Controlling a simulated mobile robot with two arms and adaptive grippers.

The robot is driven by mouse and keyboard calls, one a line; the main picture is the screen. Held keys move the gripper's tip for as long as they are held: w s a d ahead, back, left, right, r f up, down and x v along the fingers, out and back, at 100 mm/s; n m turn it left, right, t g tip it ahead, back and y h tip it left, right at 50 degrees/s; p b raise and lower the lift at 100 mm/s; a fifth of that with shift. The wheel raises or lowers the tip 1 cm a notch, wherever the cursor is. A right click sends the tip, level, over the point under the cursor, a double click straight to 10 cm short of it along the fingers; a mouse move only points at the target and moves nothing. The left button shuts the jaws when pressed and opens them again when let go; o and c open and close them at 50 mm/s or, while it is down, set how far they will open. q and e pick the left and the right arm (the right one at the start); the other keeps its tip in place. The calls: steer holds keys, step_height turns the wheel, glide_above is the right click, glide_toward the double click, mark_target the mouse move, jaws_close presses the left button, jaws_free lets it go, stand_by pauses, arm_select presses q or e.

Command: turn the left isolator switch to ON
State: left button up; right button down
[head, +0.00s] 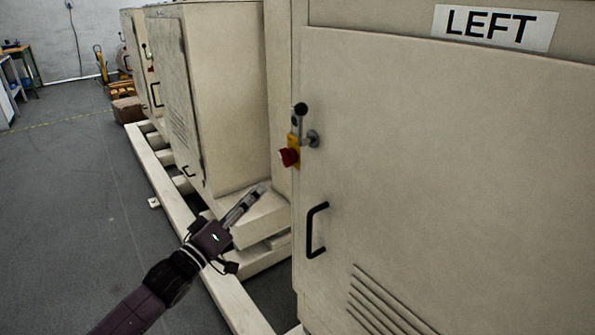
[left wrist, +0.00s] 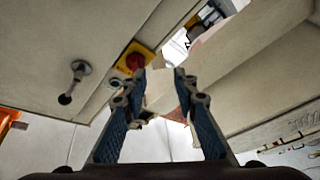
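The left isolator switch is a red knob (head: 289,156) on a yellow plate, on the narrow edge face of the cabinet (head: 430,170) labelled LEFT. It also shows in the left wrist view (left wrist: 135,61), just left of the fingertips. Its ON/OFF marks are too small to read. My left gripper (head: 260,190) is below and left of the switch in the head view, apart from it. In the left wrist view its two blue-padded fingers (left wrist: 162,85) stand apart with nothing held between them. My right gripper is in neither view.
A lever with a black ball (head: 300,109) sits just above the switch, on a round pivot. A black door handle (head: 316,230) is below it. Another cabinet (head: 225,95) stands behind, on a pale floor frame (head: 170,200).

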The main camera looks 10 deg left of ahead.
mark_target(283, 161)
arm_select(q)
steer(key=shift+h, duration=0.8)
steer(key=shift+w+d+r, duration=2.8)
steer(key=shift+w+r, duration=0.15)
steer(key=shift+w, duration=0.1)
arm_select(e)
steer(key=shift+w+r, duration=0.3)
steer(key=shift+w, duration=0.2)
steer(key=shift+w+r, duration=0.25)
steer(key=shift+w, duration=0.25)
arm_select(q)
jaws_close()
